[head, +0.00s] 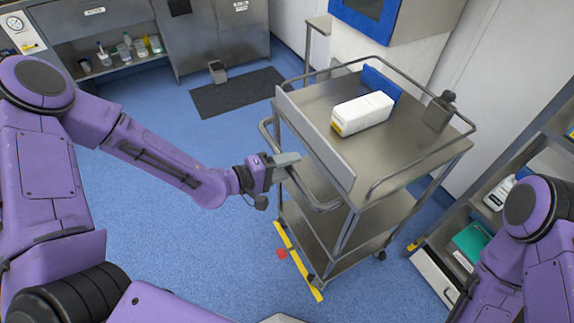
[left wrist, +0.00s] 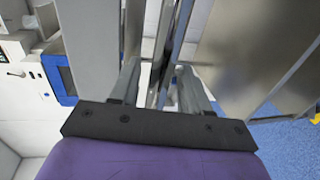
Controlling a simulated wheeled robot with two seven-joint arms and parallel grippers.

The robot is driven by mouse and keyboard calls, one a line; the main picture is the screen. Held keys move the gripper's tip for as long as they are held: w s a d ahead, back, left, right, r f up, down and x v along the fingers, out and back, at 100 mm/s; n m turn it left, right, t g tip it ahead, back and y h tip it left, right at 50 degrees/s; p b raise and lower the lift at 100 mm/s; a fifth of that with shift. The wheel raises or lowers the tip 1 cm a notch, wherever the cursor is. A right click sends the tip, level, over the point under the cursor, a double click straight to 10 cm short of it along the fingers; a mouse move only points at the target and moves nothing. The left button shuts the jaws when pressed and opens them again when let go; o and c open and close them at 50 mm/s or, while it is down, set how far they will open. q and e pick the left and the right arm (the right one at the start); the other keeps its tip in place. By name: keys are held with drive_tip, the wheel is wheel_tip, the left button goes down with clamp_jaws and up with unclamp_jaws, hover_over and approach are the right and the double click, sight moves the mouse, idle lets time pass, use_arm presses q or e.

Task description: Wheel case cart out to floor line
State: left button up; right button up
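The steel case cart (head: 430,158) stands upright right of centre in the head view, with a rail around its top and lower shelves. Its curved push handle (head: 318,204) faces left. My left gripper (head: 286,160) is at this handle. In the left wrist view the left gripper's fingers (left wrist: 158,82) are apart, with metal bars showing between and beyond them; a firm hold on the handle does not show. A yellow floor line (head: 309,277) runs along the floor by the cart's near left wheels. My right arm shows at the right edge, but its gripper is out of frame.
A white case (head: 362,113), a blue panel (head: 383,82) and a grey container (head: 439,112) stand on the cart. A shelf unit (head: 497,196) is close on the right. A dark mat (head: 236,92) lies behind left. Blue floor (head: 180,255) is clear left of the cart.

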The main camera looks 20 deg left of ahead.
use_arm(q)
drive_tip(key=p+v, duration=0.2)
drive_tip(key=v, duration=0.8)
drive_tip(key=shift+s+a, duration=0.15)
drive_tip(key=shift+s, duration=0.05)
